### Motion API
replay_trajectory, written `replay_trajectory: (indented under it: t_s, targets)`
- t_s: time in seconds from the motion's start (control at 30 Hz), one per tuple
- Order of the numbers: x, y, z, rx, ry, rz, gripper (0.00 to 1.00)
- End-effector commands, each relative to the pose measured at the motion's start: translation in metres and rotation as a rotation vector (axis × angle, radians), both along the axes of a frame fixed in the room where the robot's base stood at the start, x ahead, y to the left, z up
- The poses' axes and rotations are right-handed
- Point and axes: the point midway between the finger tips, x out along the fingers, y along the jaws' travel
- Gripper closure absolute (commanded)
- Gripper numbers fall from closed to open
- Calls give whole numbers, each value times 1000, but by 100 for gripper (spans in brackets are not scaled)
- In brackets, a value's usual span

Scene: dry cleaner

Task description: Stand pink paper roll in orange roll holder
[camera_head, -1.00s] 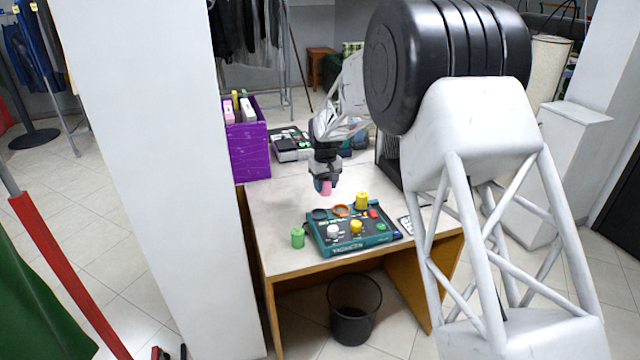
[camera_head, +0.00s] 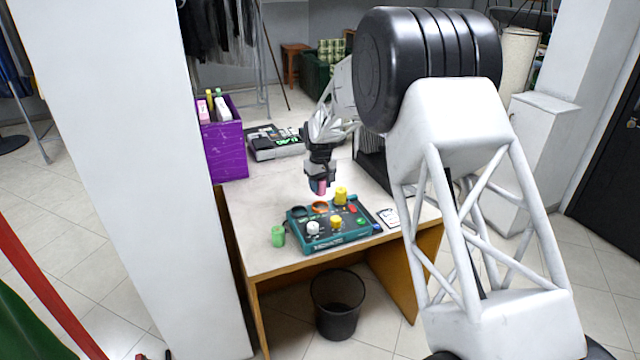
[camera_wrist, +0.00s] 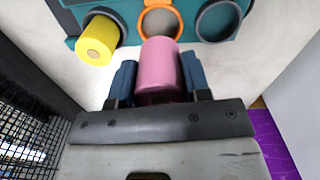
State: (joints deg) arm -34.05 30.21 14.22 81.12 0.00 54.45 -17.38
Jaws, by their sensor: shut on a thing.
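The pink paper roll (camera_wrist: 160,68) is held between the two blue fingers of my gripper (camera_wrist: 158,85) in the wrist view. In the head view my gripper (camera_head: 320,184) holds the pink roll (camera_head: 321,188) above the table, just behind the teal tray. The orange roll holder (camera_head: 320,207) is a ring on the back row of that tray. In the wrist view the orange holder (camera_wrist: 161,6) lies directly ahead of the roll, partly cut off by the frame and partly covered by the roll. It looks empty where it shows.
The teal tray (camera_head: 318,246) bears several coloured rolls and rings. A yellow roll (camera_head: 341,195) stands beside the orange ring, at its right. A green roll (camera_head: 278,236) stands left of the tray. A purple bin (camera_head: 226,150) stands at the table's back left.

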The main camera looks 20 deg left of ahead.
Motion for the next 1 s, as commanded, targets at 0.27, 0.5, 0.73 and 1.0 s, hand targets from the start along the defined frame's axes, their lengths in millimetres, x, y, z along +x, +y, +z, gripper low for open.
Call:
replay_trajectory:
  t_s: [0.27,0.5,0.73,1.0]
  targets:
    - [0,0,-14,0,0,0,80]
    - [0,0,-29,-1,1,0,80]
    - [0,0,-40,1,-1,0,80]
    - [0,0,-44,0,0,0,80]
